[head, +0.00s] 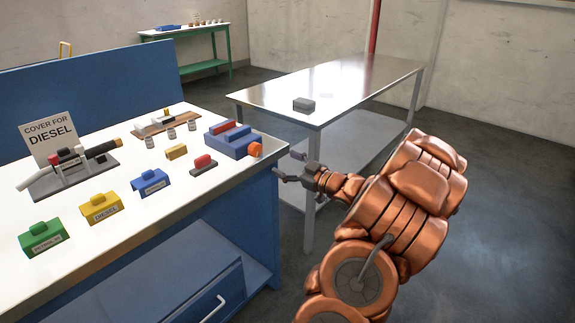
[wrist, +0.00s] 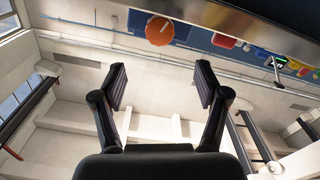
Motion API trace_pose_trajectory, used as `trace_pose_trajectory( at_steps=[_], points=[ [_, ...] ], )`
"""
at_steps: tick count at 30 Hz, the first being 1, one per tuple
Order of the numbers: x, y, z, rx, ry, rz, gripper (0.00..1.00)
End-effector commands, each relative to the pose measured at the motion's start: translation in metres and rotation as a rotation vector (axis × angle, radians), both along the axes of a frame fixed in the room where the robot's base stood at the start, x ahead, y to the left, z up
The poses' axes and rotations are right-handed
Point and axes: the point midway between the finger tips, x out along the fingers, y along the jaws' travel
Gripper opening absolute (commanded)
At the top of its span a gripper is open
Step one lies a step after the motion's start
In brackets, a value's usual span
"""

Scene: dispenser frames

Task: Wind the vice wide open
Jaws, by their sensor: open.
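The vice (head: 238,146) is a blue block with a red piece on top, at the right end of the workbench. Its orange round knob (head: 255,150) faces right, at the bench edge. In the wrist view the knob (wrist: 160,31) shows beyond the fingertips, roughly centred between them. My gripper (head: 288,165) is open and empty, just right of the knob and apart from it. Both fingers also show in the wrist view (wrist: 161,78), spread with nothing between them. How far the vice jaws stand apart is hard to tell.
The workbench (head: 130,235) holds green, yellow and blue covers, a small red-topped block (head: 203,164), a yellow block (head: 176,152) and a "COVER FOR DIESEL" sign (head: 50,135). A metal table (head: 345,85) with a grey block (head: 303,105) stands behind my gripper. Floor at right is clear.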

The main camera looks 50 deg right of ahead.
Motion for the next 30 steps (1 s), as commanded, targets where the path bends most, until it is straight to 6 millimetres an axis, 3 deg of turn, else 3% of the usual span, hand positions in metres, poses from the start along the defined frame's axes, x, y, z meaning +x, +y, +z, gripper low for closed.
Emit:
trace_pose_trajectory(
  at_steps=[5, 16, 23, 30],
  points=[
    [0.005, 0.001, 0.001, 0.037, 0.001, 0.003, 0.74],
    [0.047, -0.003, 0.001, 0.426, -0.008, -0.002, 0.74],
    [0.064, -0.001, 0.001, 0.451, -0.01, 0.003, 0.74],
    [0.094, 0.0, 0.0, 0.451, -0.009, 0.006, 0.74]
  ],
)
